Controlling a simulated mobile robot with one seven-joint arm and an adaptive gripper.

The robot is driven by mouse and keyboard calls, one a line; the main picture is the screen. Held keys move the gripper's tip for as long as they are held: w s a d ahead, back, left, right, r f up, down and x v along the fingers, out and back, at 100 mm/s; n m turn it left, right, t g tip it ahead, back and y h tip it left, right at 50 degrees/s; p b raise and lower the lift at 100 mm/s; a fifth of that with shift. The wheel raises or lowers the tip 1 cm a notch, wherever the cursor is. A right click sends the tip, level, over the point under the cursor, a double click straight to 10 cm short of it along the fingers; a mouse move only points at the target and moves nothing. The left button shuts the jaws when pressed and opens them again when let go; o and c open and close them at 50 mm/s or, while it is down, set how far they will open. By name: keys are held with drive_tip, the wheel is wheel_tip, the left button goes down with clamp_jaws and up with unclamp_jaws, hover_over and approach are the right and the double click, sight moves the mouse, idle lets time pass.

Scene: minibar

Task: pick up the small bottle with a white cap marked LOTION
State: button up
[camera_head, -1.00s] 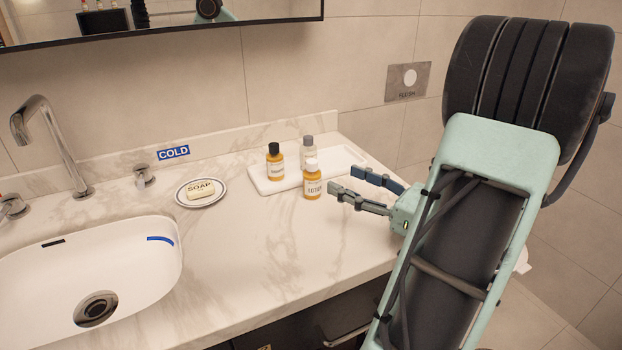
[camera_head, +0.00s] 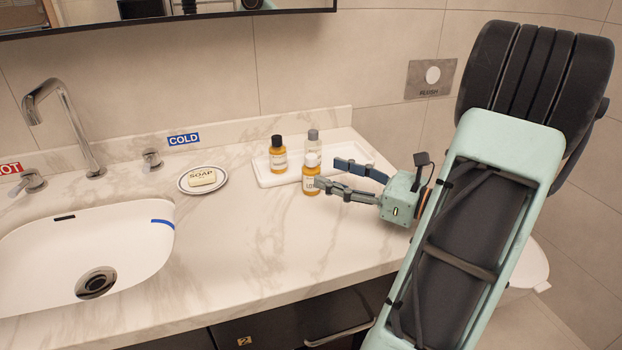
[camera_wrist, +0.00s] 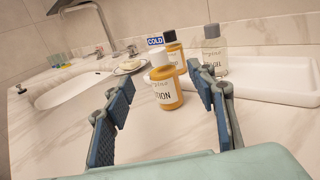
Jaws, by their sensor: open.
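The lotion bottle is small and amber with a white cap. It stands upright on the marble counter just in front of the white tray, and shows in the head view (camera_head: 310,181) and the wrist view (camera_wrist: 167,87). In the wrist view its label reads "...TION". My gripper (camera_head: 325,173) is open and reaches in from the right. In the wrist view the blue finger pads (camera_wrist: 160,98) stand to either side of the picture, with the bottle between and beyond them. In the head view a finger overlaps the bottle's right edge; I cannot tell whether they touch.
A black-capped amber bottle (camera_head: 278,158) and a grey-capped clear bottle (camera_head: 313,137) stand on the white tray (camera_head: 350,150) close behind. A soap dish (camera_head: 221,178) and the sink (camera_head: 120,230) lie to the left. The counter front is clear.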

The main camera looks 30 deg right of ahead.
sight(320, 170)
drive_tip(key=shift+f+b+x, duration=0.15)
drive_tip(key=shift+b+x, duration=0.3)
drive_tip(key=shift+x, duration=1.15)
drive_tip(key=shift+f+b+x, duration=0.1)
drive_tip(key=shift+b+x, duration=0.3)
drive_tip(key=shift+x, duration=1.2)
drive_tip(key=shift+d, duration=0.15)
drive_tip(key=shift+c, duration=0.2)
clamp_jaws()
